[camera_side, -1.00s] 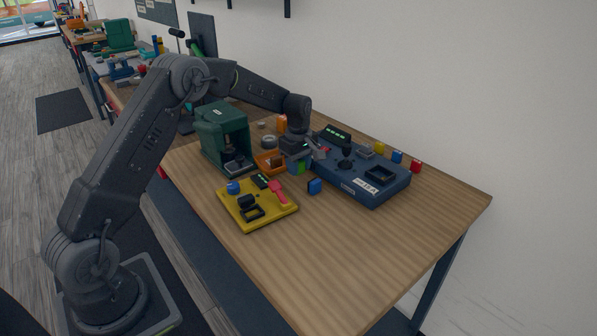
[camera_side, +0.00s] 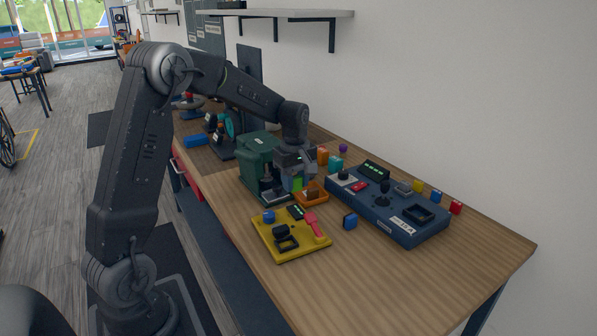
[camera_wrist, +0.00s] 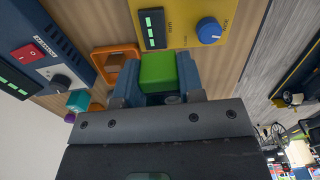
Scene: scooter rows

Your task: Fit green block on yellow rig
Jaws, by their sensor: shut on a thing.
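My gripper (camera_side: 296,176) is shut on a green block (camera_side: 297,184) above the table, between a dark green machine and an orange tray. In the wrist view the green block (camera_wrist: 158,70) sits between the two blue-grey fingers of my gripper (camera_wrist: 158,84). The yellow rig (camera_side: 309,250) lies flat on the table, nearer the camera than my gripper. It carries a blue knob, a black part with green lights, a red lever and a black square frame. Part of the yellow rig (camera_wrist: 185,38) shows at the top of the wrist view, apart from the block.
The orange tray (camera_side: 325,198) holds a brown block. The dark green machine (camera_side: 257,148) stands close left of my gripper. A blue panel (camera_side: 365,208) is to the right. The front right of the table is clear.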

